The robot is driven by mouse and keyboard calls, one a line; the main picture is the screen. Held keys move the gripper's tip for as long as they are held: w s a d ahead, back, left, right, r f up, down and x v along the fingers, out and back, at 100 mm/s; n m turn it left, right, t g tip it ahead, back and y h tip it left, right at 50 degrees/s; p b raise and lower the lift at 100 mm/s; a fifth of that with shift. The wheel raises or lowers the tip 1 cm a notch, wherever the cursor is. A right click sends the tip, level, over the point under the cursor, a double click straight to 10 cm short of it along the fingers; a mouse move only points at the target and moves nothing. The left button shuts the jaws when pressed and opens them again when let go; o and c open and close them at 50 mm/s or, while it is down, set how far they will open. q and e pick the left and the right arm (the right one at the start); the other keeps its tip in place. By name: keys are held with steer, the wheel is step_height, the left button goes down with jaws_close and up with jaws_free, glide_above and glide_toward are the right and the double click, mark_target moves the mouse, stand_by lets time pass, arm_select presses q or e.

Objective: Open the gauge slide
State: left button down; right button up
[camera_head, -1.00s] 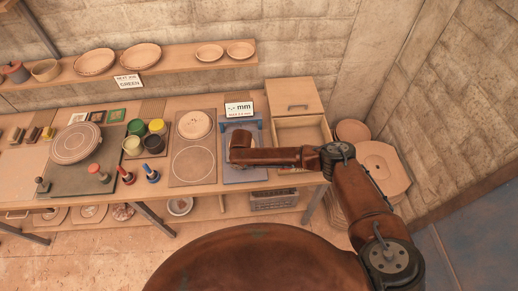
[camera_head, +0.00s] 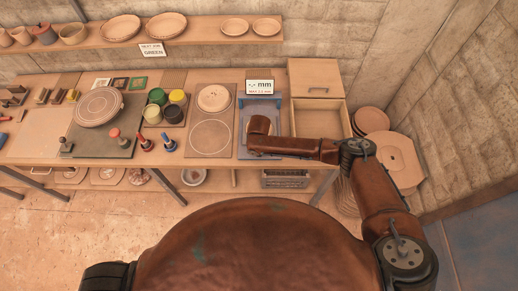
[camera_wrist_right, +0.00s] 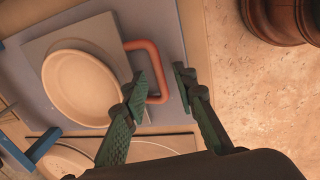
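The gauge (camera_head: 245,150) has a blue-grey base and a small display with "mm" (camera_head: 259,87) at its back. In the right wrist view, a grey square slide plate (camera_wrist_right: 45,50) carries a pale round dish (camera_wrist_right: 82,88). A reddish U-shaped handle (camera_wrist_right: 143,45) sticks out from the plate's edge. My right gripper (camera_wrist_right: 162,78) is open, with one fingertip on each side of the handle's outer bar. A gap shows on the right finger's side; contact on the left cannot be told. In the head view my right wrist hides this gripper and most of the slide. My left gripper is not in view.
Left of the gauge lies a board (camera_head: 210,138) with a pale disc and a drawn circle. Several paint pots (camera_head: 157,97) stand further left. An open wooden drawer box (camera_head: 318,115) is to the right, with stacked discs (camera_head: 390,160) beyond the table.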

step_height(320, 180, up, 12)
steer(key=s, duration=0.2)
stand_by(0.4)
steer(key=shift+f, duration=0.1)
